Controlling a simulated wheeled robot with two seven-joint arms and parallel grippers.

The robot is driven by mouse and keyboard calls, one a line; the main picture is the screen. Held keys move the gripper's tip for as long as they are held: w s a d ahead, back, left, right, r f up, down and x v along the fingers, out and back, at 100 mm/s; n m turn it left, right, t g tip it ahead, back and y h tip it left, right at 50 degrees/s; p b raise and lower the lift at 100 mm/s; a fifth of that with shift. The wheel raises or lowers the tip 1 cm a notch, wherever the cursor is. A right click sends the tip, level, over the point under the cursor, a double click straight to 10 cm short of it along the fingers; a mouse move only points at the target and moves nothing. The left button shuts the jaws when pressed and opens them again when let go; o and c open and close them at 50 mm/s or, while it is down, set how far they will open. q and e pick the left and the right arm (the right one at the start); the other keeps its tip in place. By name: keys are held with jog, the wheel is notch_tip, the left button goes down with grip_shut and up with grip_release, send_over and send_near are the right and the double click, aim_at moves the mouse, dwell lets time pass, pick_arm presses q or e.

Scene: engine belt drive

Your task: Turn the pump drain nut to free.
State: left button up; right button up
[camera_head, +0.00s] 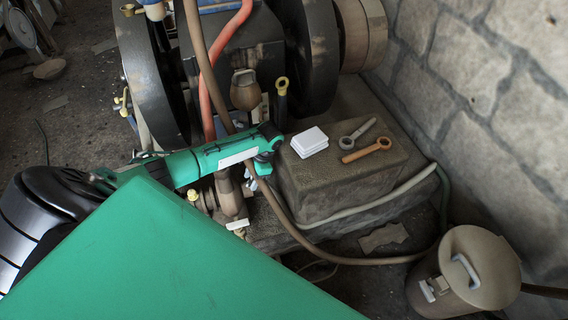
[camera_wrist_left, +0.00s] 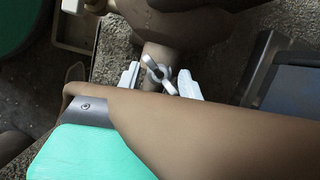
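The pump drain nut (camera_wrist_left: 158,72) is a pale metal wing nut with two wings, on the lower part of a brown pump body (camera_wrist_left: 165,25) in the left wrist view. My left gripper (camera_wrist_left: 159,80) has its two pale fingers apart, one on each side of the nut. I cannot tell whether either finger touches it. A brown hose crosses in front and hides the lower parts of the fingers. In the head view my green left arm reaches in from the left, over the pump (camera_head: 230,195), and hides part of it. My right gripper is not in view.
A stone block (camera_head: 325,190) right of the pump carries a white box (camera_head: 310,142), a grey wrench (camera_head: 357,131) and an orange-brown wrench (camera_head: 366,150). A lidded can (camera_head: 467,270) stands lower right. Hoses (camera_head: 390,261) run along the floor. A block wall (camera_head: 490,100) bounds the right.

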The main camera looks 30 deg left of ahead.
pick_arm(q)
jog(key=shift+f+m+b, duration=0.3)
jog(key=shift+m+b, duration=0.4)
jog(key=shift+b, duration=0.25)
jog(key=s+p+v, duration=0.1)
jog(key=p+v, duration=0.4)
jog(key=v, duration=0.9)
jog(key=s+d+f+t+h, duration=0.1)
jog(key=s+d+f, duration=0.1)
jog(key=s+d, duration=0.35)
jog(key=s+d+f+t, duration=0.2)
jog(key=d, duration=0.6)
jog(key=s+d+r+n+t+h, duration=0.2)
jog(key=s+d, duration=0.4)
jog(key=s, duration=0.5)
jog(key=shift+s+d+r+t, duration=0.35)
jog(key=shift+r+t, duration=0.15)
jog(key=shift+r, duration=0.1)
